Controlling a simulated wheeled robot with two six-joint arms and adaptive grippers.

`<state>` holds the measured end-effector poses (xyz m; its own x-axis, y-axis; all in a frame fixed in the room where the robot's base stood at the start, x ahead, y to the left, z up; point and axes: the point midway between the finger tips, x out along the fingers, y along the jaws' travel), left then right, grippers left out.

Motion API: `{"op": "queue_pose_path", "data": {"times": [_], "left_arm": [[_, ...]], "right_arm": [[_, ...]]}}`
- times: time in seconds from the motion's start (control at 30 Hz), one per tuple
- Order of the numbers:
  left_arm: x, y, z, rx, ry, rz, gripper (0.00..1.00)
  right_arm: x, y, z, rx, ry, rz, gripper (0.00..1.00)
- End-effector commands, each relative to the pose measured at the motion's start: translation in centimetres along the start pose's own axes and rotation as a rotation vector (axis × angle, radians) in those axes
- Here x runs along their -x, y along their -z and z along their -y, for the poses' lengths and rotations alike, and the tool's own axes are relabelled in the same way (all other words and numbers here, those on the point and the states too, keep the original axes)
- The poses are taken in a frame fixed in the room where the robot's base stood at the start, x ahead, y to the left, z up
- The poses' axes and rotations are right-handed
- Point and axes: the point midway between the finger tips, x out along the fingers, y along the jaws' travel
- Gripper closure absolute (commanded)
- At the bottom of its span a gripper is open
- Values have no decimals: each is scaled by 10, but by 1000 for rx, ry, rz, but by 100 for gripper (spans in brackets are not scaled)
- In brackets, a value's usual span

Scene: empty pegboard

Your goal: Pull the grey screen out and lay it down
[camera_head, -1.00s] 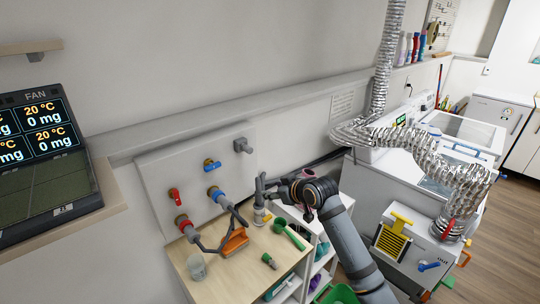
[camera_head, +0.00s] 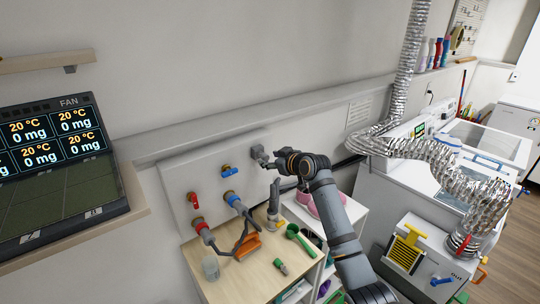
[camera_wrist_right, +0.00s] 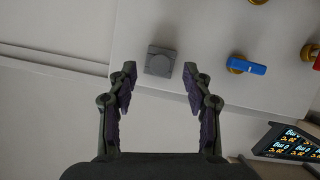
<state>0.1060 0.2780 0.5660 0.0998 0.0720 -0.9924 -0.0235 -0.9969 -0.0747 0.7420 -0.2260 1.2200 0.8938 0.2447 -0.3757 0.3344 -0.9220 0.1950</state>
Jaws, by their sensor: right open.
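The grey screen appears to be the small square grey piece (camera_head: 257,151) at the upper right of the white wall panel; no other grey part lies before my gripper. It also shows in the right wrist view (camera_wrist_right: 160,58), still seated on the panel. My right gripper (camera_head: 266,162) is open and empty, close to this piece. In the right wrist view its fingers (camera_wrist_right: 160,72) stand on either side of the piece, with gaps visible on both sides. How far they are from it in depth is hard to tell. My left gripper is not in view.
A blue-handled valve (camera_head: 230,171) and a red-handled valve (camera_head: 194,200) sit on the panel, with hoses below. The wooden bench top (camera_head: 225,288) holds a clear cup (camera_head: 211,268), an orange tool (camera_head: 248,246) and a green scoop (camera_head: 296,235). Its front area has bare room.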

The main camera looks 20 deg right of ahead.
Motion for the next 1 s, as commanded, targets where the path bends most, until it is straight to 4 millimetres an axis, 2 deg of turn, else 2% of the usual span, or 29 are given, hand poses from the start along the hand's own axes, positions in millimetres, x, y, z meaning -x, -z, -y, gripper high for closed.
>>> {"op": "queue_pose_path", "data": {"times": [0.17,0.43,0.8,0.83,0.87,1.0], "left_arm": [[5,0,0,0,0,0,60],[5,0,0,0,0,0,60],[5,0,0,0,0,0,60],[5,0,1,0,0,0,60],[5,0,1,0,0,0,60],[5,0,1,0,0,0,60]], "right_arm": [[-13,1,0,0,1,0,50],[-15,-1,1,1,0,1,51],[-15,-1,0,1,0,1,100],[-15,-1,0,1,0,1,100],[-15,-1,0,1,0,1,78],[-15,-1,0,1,0,1,97]]}}
